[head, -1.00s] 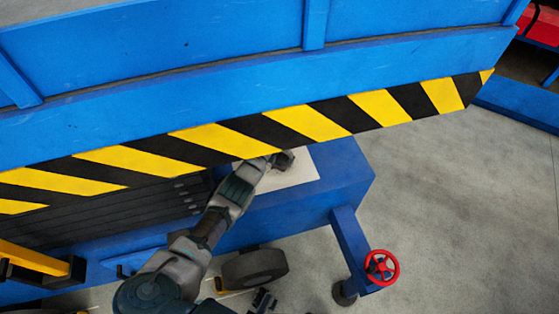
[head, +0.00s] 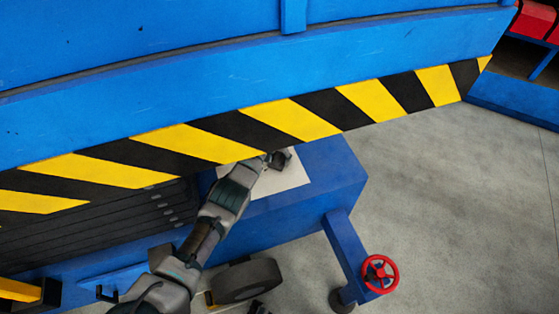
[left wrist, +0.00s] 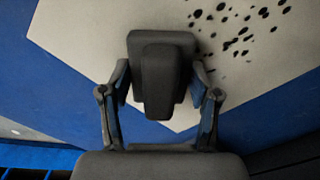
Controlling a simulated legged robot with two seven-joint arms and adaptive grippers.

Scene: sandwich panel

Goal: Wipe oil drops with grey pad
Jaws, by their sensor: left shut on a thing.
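A pale panel (head: 292,178) lies on the blue base below the striped edge, and it fills much of the left wrist view (left wrist: 75,28). Several dark oil drops (left wrist: 240,30) show on it at the upper right of the left wrist view. My left gripper (head: 278,158) is over the panel in the head view. In the left wrist view it is shut on the dark grey pad (left wrist: 162,80), which is beside the drops, to their left. I cannot tell whether the pad touches the panel. My right gripper is not in view.
A blue body with a yellow and black striped edge (head: 290,118) overhangs the panel and hides part of it. A red handwheel (head: 380,274) stands on a blue outrigger at the lower right. A wheel (head: 245,280) is below the base. Open concrete floor lies to the right.

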